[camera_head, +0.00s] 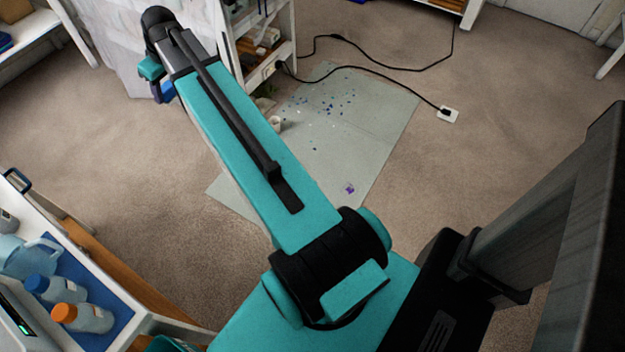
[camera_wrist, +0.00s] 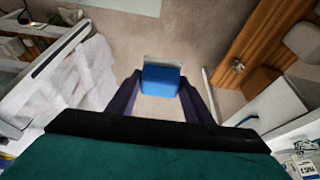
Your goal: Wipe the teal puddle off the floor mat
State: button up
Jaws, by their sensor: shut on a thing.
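The grey-green floor mat (camera_head: 375,125) lies on the carpet beyond my arm in the head view, which covers part of it. Small blue and white flecks and one purple piece (camera_head: 349,188) lie on it. I cannot make out a teal puddle; my arm may hide it. My gripper (camera_wrist: 161,82) is shut on a blue block (camera_wrist: 161,79), perhaps a sponge, with a pale grey strip along its far edge. In the head view the gripper is at the upper left, away from the mat, with a bit of the blue block (camera_head: 167,90) showing.
A black cable runs across the mat's far edge to a white socket box (camera_head: 448,115). A bench with orange-capped (camera_head: 83,318) and blue-capped bottles is at lower left. White draped sheeting (camera_wrist: 75,75) is beside the gripper.

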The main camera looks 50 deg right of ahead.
jog(key=s+d+f+b, duration=0.2)
jog(key=d+f+b, duration=0.35)
jog(key=f, duration=0.45)
jog(key=s+d+f+b, duration=0.1)
jog(key=d+f+b, duration=0.5)
jog(key=f, duration=0.4)
jog(key=s+d+f+b, duration=0.7)
jog(key=d+f+b, duration=0.1)
jog(key=f, duration=0.9)
jog(key=s+d+f+n+b, duration=0.1)
jog(key=s+d+f+b, duration=0.6)
jog(key=f, duration=1)
jog(key=s+d+f+b, duration=0.8)
jog(key=d+f+b, duration=0.2)
jog(key=f, duration=0.7)
jog(key=shift+d+n+y+b, duration=0.15)
jog(key=shift+n+y+b, duration=0.15)
jog(key=shift+b, duration=0.8)
jog(key=shift+s+f, duration=0.1)
